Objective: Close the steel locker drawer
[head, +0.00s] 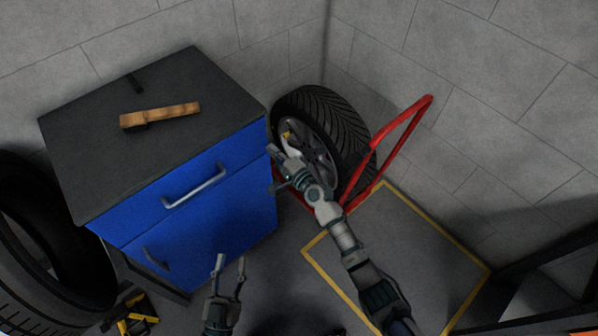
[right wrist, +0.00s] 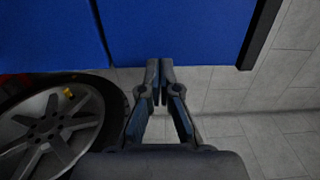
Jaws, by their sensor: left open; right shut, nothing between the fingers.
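The steel locker is a blue cabinet with a dark top (head: 95,130). Its upper drawer (head: 235,160) has a pale bar handle (head: 195,187); whether its front stands proud of the body I cannot tell. My right gripper (head: 278,168) is shut and empty beside the locker's right front edge. In the right wrist view its fingertips (right wrist: 161,68) lie in front of the edge of a blue panel (right wrist: 185,35); contact is unclear. My left gripper (head: 230,263) is open and empty, low in front of the locker.
A wooden-looking block (head: 160,115) lies on the locker top. A wheel (head: 340,125) and a red tubular frame (head: 405,120) stand right of the locker. A dark tyre (head: 45,270) is at the left. The yellow-bordered floor area (head: 420,255) is largely clear.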

